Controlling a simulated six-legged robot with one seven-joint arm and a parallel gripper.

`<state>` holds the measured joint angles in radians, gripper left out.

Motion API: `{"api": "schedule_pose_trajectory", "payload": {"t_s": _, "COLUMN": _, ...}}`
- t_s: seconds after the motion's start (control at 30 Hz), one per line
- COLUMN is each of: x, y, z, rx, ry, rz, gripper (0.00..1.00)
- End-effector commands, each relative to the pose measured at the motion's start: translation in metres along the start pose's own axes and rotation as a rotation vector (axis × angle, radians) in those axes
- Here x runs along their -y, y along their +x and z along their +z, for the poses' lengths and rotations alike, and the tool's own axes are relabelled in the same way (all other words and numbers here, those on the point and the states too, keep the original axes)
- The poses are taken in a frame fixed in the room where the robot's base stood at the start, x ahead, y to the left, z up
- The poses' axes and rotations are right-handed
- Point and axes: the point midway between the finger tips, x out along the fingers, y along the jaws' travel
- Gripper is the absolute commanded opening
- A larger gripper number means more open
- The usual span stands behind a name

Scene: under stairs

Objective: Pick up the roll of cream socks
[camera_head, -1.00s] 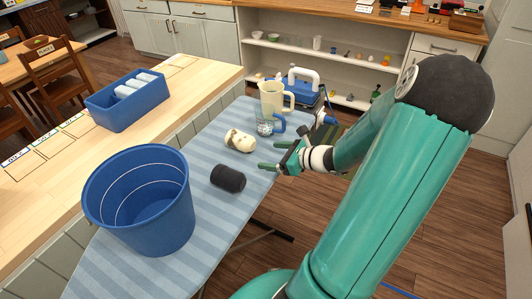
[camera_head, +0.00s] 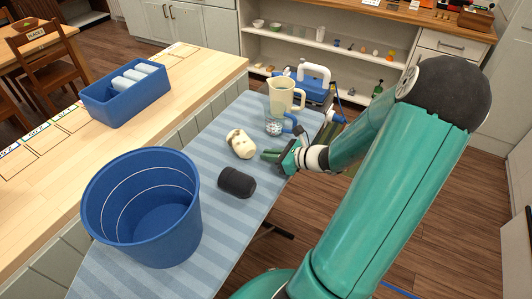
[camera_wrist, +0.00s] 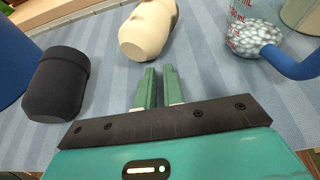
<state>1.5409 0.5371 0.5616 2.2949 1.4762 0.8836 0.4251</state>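The roll of cream socks (camera_head: 241,144) lies on the striped blue ironing board, between the dark roll and the jugs. In the wrist view the cream roll (camera_wrist: 146,32) is just beyond my fingertips, its top cut off by the frame edge. My gripper (camera_head: 264,155) is low over the board, on the near right side of the cream roll. In the wrist view its two green fingers (camera_wrist: 159,68) are close together with only a narrow gap and nothing between them. They appear apart from the roll.
A dark sock roll (camera_head: 237,182) lies nearer, also at left in the wrist view (camera_wrist: 58,85). A big blue bucket (camera_head: 100,215) stands at left. A clear jug of pellets (camera_head: 276,121), a cream jug (camera_head: 288,94) and a blue-white iron (camera_head: 312,88) stand behind. A blue bin (camera_head: 108,112) is on the counter.

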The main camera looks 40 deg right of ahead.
Motion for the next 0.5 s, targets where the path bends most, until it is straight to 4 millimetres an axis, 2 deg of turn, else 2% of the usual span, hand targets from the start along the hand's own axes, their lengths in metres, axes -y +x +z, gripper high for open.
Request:
{"api": "schedule_pose_trajectory", "payload": {"t_s": 0.03, "x": -0.0008, "y": 0.0010, "z": 0.0006, "rx": 0.000, "ry": -0.001, "rz": 0.002, "gripper": 0.20}}
{"api": "schedule_pose_trajectory", "payload": {"t_s": 0.33, "x": -0.0025, "y": 0.0023, "z": 0.0013, "rx": 0.000, "ry": -0.001, "rz": 0.003, "gripper": 0.79}}
{"api": "schedule_pose_trajectory", "payload": {"t_s": 0.37, "x": -0.0026, "y": 0.0024, "z": 0.0013, "rx": 0.000, "ry": -0.001, "rz": 0.003, "gripper": 0.81}}
{"api": "schedule_pose_trajectory", "payload": {"t_s": 0.5, "x": -0.0031, "y": 0.0032, "z": 0.0017, "rx": 0.000, "ry": -0.001, "rz": 0.003, "gripper": 0.81}}
